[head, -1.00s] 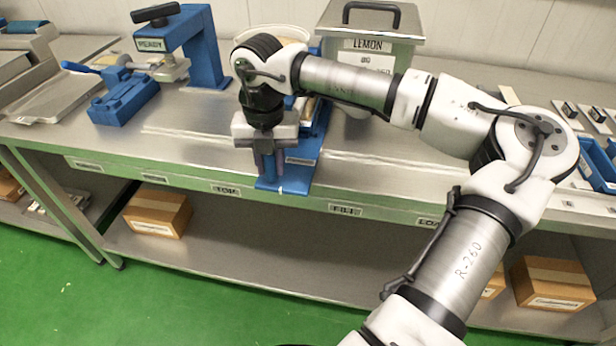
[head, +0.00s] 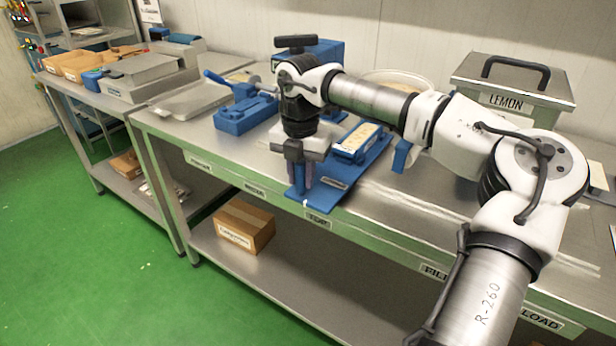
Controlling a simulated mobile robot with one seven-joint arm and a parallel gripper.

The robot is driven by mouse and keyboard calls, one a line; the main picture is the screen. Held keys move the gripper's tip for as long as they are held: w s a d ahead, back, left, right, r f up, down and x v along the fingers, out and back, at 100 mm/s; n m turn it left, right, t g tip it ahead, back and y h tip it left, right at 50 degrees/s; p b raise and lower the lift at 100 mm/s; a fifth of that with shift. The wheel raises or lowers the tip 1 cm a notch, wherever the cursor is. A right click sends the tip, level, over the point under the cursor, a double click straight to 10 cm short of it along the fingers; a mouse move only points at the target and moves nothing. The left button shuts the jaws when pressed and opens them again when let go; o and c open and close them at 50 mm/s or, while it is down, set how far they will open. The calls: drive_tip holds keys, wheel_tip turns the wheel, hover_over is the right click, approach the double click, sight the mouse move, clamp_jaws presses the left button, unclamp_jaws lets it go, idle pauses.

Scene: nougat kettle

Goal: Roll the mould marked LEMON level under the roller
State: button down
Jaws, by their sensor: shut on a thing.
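My gripper (head: 303,185) points down at the front edge of the bench and is shut on the front end of a blue board (head: 345,187). A blue-framed mould (head: 340,152) with a pale, speckled filling lies on this board, just right of and behind my gripper. A small label sits on the board's front part, too small to read. No LEMON mark can be read on the mould; my wrist hides its left side. A blue device with a metal cylinder and handle (head: 237,115) stands to the left; I cannot tell whether it is the roller.
A steel box marked LEMON (head: 513,80) stands at the back right. A round pale pan (head: 395,80) is partly hidden behind my arm. A blue press (head: 325,50) is at the back. A shallow steel tray (head: 195,98) lies left. A carton (head: 243,225) sits on the lower shelf.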

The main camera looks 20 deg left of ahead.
drive_tip(key=c, duration=1.2)
unclamp_jaws()
drive_tip(key=shift+r, duration=0.1)
wheel_tip(320, 180, up, 14)
drive_tip(key=b, duration=0.1)
drive_tip(key=shift+f, duration=0.2)
